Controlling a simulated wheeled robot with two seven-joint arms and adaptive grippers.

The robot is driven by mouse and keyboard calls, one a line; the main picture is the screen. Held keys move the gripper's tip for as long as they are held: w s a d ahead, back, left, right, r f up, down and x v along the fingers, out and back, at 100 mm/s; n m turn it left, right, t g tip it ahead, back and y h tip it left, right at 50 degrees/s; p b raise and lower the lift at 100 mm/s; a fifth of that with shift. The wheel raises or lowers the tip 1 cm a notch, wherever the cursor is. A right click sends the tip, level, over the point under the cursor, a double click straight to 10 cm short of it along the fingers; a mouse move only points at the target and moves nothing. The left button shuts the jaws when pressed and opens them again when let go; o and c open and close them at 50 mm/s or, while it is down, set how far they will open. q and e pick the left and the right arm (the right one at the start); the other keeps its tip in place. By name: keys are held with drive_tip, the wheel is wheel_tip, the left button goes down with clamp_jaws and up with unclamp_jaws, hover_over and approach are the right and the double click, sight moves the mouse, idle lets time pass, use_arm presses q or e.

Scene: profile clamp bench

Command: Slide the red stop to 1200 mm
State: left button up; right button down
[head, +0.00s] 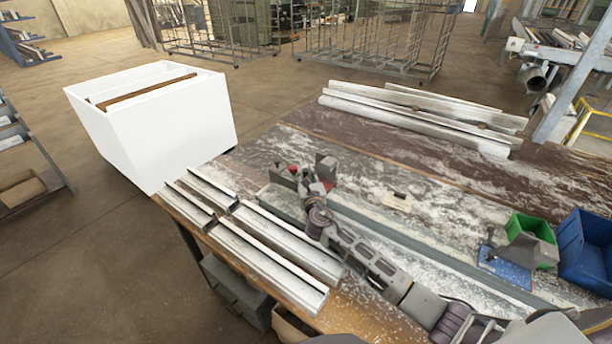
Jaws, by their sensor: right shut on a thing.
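The red stop (293,169) shows as a small bright red part among grey-green blocks at the far left end of the long rail (430,250). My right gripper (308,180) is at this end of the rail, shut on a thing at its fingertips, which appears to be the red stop. The fingers and nearby blocks hide much of the stop. A dark block (326,168) with a reddish-brown side stands just right of the fingers. Scale marks are too small to read.
Several metal profiles (265,255) lie at the bench's left front edge, near my right arm. More long profiles (420,115) lie at the back. A green bin (530,228) and a blue bin (585,245) stand at right. A white crate (150,130) stands beyond the left edge.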

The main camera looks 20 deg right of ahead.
sight(357, 207)
drive_tip(key=shift+s, duration=0.1)
drive_tip(key=shift+s+d+p, duration=0.35)
drive_tip(key=shift+s+d, duration=0.15)
drive_tip(key=shift+s, duration=0.05)
drive_tip(key=s+d+p, duration=0.1)
drive_tip(key=s+d, duration=0.2)
drive_tip(key=s, duration=0.1)
drive_tip(key=s+d, duration=0.3)
drive_tip(key=s, duration=0.1)
drive_tip(key=s+d+p, duration=0.1)
drive_tip(key=s+d, duration=0.3)
drive_tip(key=shift+s+p, duration=0.35)
drive_tip(key=shift+s, duration=0.05)
drive_tip(key=shift+s+d, duration=0.65)
drive_tip(key=shift+s, duration=0.2)
drive_tip(key=c, duration=1.6)
unclamp_jaws()
drive_tip(key=shift+o, duration=0.2)
drive_tip(key=shift+s, duration=0.15)
